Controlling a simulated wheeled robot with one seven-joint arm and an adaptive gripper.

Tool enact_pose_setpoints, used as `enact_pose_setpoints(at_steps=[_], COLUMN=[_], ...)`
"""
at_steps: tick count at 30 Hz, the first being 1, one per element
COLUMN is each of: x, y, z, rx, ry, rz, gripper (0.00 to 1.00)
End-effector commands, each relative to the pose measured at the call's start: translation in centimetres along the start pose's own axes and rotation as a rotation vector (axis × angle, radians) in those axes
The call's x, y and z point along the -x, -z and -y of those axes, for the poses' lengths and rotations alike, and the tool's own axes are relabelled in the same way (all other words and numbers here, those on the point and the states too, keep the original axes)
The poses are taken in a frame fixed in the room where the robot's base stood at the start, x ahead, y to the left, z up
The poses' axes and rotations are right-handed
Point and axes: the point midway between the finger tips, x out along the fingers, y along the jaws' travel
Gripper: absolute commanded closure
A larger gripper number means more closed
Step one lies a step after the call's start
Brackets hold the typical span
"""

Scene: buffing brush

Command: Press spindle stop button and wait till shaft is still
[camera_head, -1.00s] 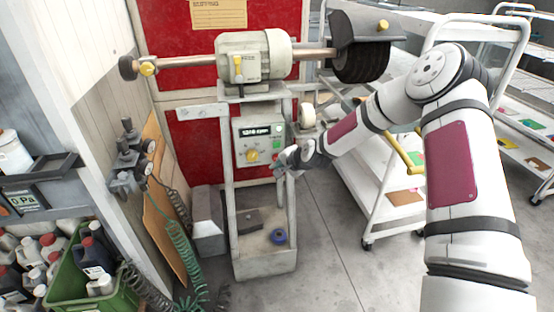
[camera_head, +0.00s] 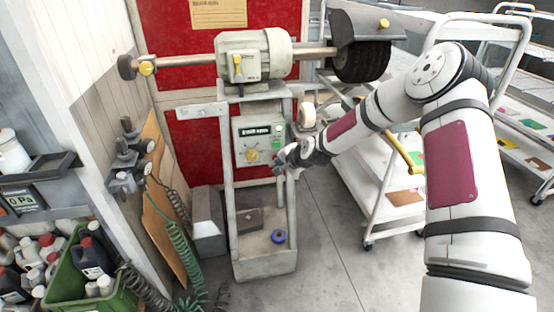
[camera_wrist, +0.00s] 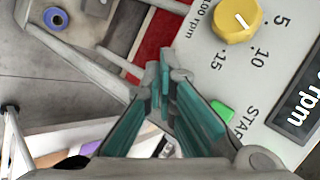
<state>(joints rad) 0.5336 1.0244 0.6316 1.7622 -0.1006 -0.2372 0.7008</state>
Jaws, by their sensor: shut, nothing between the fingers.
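The grey control panel (camera_head: 242,142) stands under the grey motor (camera_head: 250,58), with a dark rpm display (camera_head: 262,131) and a yellow knob (camera_head: 252,156). The wrist view also shows the knob (camera_wrist: 236,20), part of the display (camera_wrist: 300,105) and a green button (camera_wrist: 222,110) beside the word START. My gripper (camera_head: 279,160) is shut and empty at the panel's lower right. Its teal-padded fingers (camera_wrist: 166,75) cover part of the panel. I cannot make out the stop button or contact with it. The shaft (camera_head: 190,61) runs horizontally through the motor; whether it turns is unclear.
A dark brush wheel (camera_head: 362,62) sits under a hood at the shaft's right end. The stand's base tray (camera_head: 264,262) holds a blue ring (camera_head: 278,237). White carts (camera_head: 372,195) stand to the right. A green crate of bottles (camera_head: 105,295) is at lower left.

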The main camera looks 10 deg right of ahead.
Motion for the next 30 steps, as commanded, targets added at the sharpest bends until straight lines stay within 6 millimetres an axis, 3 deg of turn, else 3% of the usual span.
enact_pose_setpoints(at_steps=[30], x=[-0.56], y=[0.4], z=[0.4], rx=[0.0], ry=[0.0], rz=[0.0], gripper=[1.0])
